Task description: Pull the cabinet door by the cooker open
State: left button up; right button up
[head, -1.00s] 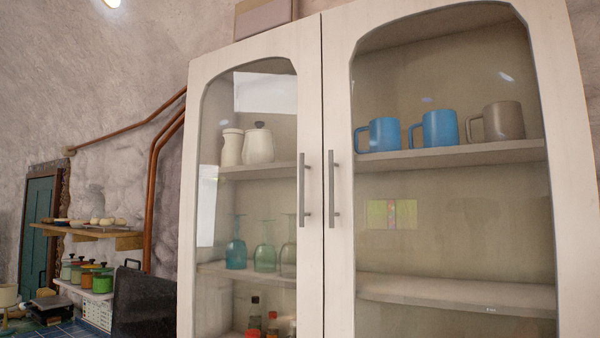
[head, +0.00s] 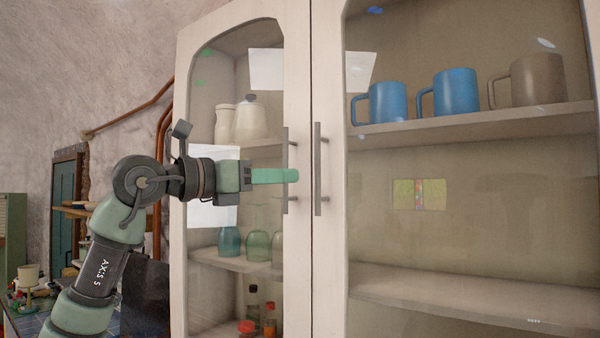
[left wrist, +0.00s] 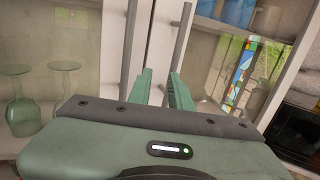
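The cream cabinet has a left glass door (head: 297,80) and a right glass door (head: 328,270); both look closed. The left door's bar handle (head: 285,150) and the right door's bar handle (head: 318,150) stand upright beside the middle seam. My left gripper (head: 294,175) reaches in from the left, its green fingers crossing in front of the left handle. In the left wrist view the fingers (left wrist: 162,88) are apart. There the right handle (left wrist: 183,35) runs down toward the gap between them, and the left handle (left wrist: 130,50) lies left of them. Contact cannot be made out. My right gripper is not in view.
Behind the glass are blue mugs (head: 455,92), a grey-brown mug (head: 537,80), white jars (head: 250,120) and glasses (head: 257,245). A dark appliance-like object (left wrist: 298,125) shows at the right of the left wrist view. A teal door (head: 63,205) is at the far left.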

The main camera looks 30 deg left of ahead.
pick_arm(q)
jog(key=a+r+n+y, duration=0.1)
jog(key=a+y, duration=0.2)
jog(key=a, duration=0.2)
jog(key=p, duration=0.4)
send_over(285, 197)
jog(key=shift+w+a+r, duration=0.15)
jog(key=shift+w+r, duration=0.1)
jog(key=shift+w, duration=0.1)
jog(key=shift+s, duration=0.15)
grip_shut()
dwell(0.6)
